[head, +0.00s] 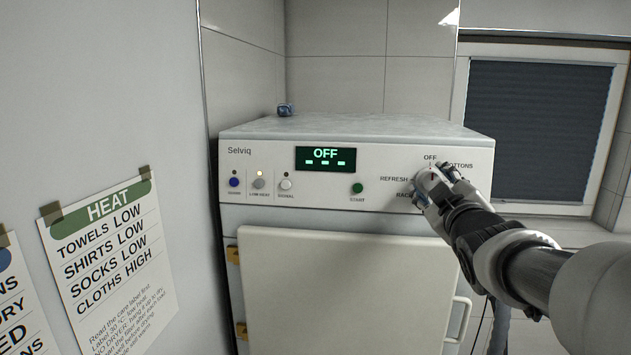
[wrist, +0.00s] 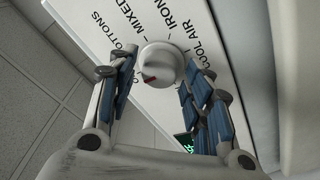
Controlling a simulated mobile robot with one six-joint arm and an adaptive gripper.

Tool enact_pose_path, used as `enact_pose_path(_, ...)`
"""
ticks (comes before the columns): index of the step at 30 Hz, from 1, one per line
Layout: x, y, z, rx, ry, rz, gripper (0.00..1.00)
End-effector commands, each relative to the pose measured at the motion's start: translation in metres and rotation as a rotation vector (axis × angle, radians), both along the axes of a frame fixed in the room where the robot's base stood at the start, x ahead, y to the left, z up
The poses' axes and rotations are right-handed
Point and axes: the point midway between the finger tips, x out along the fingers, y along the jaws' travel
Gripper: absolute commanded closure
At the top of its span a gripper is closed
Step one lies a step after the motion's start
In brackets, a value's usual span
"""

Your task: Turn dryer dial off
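The dryer (head: 270,215) has a display (head: 325,158) that reads OFF. The round pale dial (wrist: 160,64) is in the upper middle of the wrist view. Its red mark (wrist: 149,78) points down and left, towards a label partly hidden by a finger and starting with O. My gripper (wrist: 160,70) is open, its blue-padded fingers to either side of the dial. I cannot tell whether they touch it. In the head view my gripper (head: 432,187) is at the dial on the right of the panel and covers most of it.
A start button (head: 357,188) and several option buttons (head: 259,183) are left of the dial. The door (head: 340,290) below is shut, with a handle (head: 458,319) on its right. A small blue object (head: 285,110) is on top. Notices hang on the left wall.

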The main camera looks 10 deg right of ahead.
Motion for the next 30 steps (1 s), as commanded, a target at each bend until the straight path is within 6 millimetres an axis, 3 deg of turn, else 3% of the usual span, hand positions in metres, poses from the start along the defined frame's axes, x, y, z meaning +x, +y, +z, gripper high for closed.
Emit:
enact_pose_path(14, 0.0, 0.0, 0.008, 0.001, -0.005, 0.002, 0.47)
enact_pose_path(24, -0.001, 0.0, 0.072, -0.004, -0.01, 0.001, 0.47)
enact_pose_path(30, 0.0, 0.0, 0.09, -0.003, -0.003, 0.002, 0.47)
